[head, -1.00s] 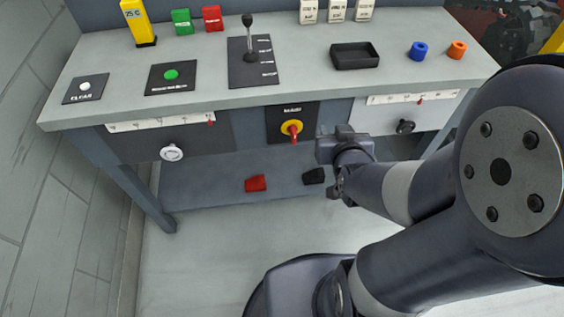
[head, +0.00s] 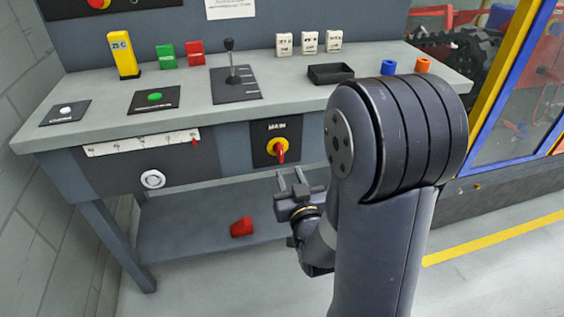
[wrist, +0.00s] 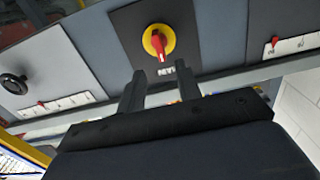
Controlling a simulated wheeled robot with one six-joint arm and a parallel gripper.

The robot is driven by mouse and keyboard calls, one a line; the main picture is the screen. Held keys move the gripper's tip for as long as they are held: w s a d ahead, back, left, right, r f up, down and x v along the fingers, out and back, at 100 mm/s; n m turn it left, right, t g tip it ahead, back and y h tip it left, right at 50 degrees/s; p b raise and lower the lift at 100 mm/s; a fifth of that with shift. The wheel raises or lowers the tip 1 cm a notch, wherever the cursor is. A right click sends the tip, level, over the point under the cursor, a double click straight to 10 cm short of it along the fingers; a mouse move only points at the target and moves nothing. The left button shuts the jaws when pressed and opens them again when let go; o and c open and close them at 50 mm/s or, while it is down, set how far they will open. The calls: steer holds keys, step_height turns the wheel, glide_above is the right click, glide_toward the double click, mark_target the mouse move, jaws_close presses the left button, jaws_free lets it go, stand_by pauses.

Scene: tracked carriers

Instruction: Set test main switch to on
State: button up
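The main switch (head: 279,149) is a red handle on a yellow disc, set on a dark plate in the bench front. Its handle looks roughly upright in the head view. It also shows in the wrist view (wrist: 159,42), where its label is upside down. My gripper (head: 291,178) is open and empty, just below and in front of the switch, apart from it. In the wrist view, the two fingers (wrist: 157,82) stand apart, with the switch beyond their tips. The switch is unobstructed in both views.
A white round knob (head: 152,179) and a scale with a red pointer (head: 140,142) lie left of the switch. A lever (head: 231,62) and a black tray (head: 330,74) are on the bench top. A red block (head: 242,227) lies on the lower shelf.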

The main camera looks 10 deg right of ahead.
mark_target(282, 156)
steer(key=w, duration=0.7)
steer(key=shift+c, duration=0.2)
jaws_close()
